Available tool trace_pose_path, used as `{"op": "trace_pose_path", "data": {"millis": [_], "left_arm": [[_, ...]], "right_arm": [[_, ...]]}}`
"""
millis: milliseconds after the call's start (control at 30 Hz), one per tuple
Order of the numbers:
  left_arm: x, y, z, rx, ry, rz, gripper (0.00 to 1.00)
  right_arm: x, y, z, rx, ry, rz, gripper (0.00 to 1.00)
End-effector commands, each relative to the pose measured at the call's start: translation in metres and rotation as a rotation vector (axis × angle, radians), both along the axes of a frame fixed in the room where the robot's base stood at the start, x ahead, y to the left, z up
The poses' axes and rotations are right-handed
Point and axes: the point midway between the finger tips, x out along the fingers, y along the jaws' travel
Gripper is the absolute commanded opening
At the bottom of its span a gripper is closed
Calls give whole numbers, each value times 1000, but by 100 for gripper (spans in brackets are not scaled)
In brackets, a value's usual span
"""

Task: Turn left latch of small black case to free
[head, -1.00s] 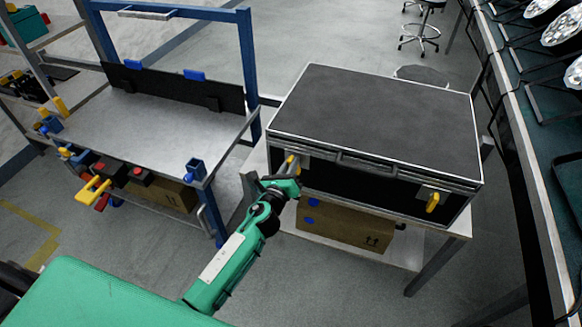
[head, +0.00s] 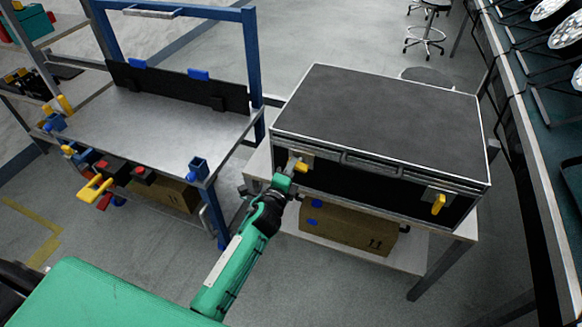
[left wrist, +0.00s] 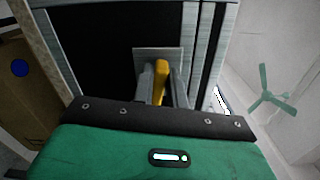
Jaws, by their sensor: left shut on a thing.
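The small black case (head: 385,110) lies with its lid down on a grey table. Its left latch (head: 301,166) is yellow and sits on a metal plate near the front left corner. The latch handle now points sideways, to the right. My left gripper (head: 291,171) is at this latch and shut on it. In the left wrist view the yellow latch (left wrist: 160,80) shows between the two grey fingers (left wrist: 162,88). The right latch (head: 438,204) is yellow and hangs nearly upright on the case front. My right gripper is out of view.
The table's edge (head: 462,229) runs below the case, and a cardboard box (head: 345,228) sits on its lower shelf. A blue-framed workbench (head: 165,120) stands to the left. A shelf with lamps (head: 568,30) lines the right side.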

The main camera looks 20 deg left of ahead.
Motion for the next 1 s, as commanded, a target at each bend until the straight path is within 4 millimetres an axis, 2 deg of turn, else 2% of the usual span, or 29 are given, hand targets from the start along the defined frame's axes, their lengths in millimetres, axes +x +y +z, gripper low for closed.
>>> {"op": "trace_pose_path", "data": {"millis": [400,933,967,1000], "left_arm": [[0,0,-4,-181,9,1,0],[-1,0,-5,-205,10,1,0],[-1,0,-5,-205,10,1,16],[-1,0,-5,-205,10,1,24]], "right_arm": [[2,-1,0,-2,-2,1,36],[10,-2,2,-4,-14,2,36],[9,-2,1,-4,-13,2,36],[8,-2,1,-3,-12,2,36]]}}
